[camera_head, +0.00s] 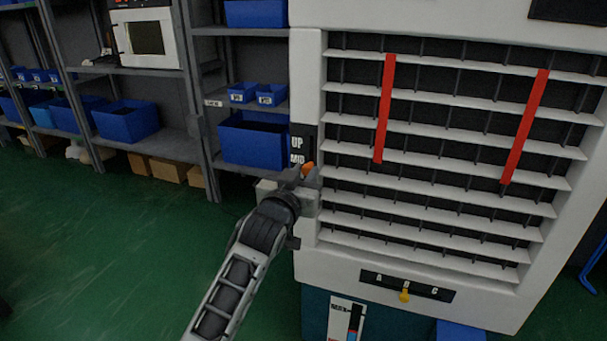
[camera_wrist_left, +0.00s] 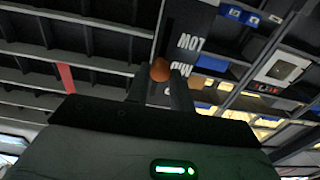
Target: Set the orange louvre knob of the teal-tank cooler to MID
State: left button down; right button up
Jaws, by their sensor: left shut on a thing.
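The white cooler (camera_head: 450,290) fills the right of the head view, with a teal tank (camera_head: 315,315) beneath it. Its orange louvre knob (camera_head: 308,168) sits on the left side of the front, by a dark scale strip (camera_head: 303,135) reading UP and MID. My left gripper (camera_head: 304,174) is shut on the knob, which also shows between its fingers in the wrist view (camera_wrist_left: 160,69). There the lettering is upside down; the knob is about level with MID, and LOW is beyond it. The gripper hides the lower scale in the head view. My right gripper is out of view.
Pale horizontal louvre slats (camera_head: 450,155) with two red strips lie right of the knob. A yellow knob (camera_head: 404,295) sits on a lettered strip below. Shelves with blue bins (camera_head: 252,140) stand at left, and green floor (camera_head: 110,240) is open there.

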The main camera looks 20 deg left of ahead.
pick_arm(q)
jog(key=shift+r, duration=0.4)
jog(key=shift+f, duration=0.1)
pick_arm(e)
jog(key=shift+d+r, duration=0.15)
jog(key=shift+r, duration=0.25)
pick_arm(q)
jog(key=c, duration=1.2)
grip_release()
jog(key=s+p, duration=0.1)
jog(key=s, duration=1.5)
jog(key=shift+a, duration=0.25)
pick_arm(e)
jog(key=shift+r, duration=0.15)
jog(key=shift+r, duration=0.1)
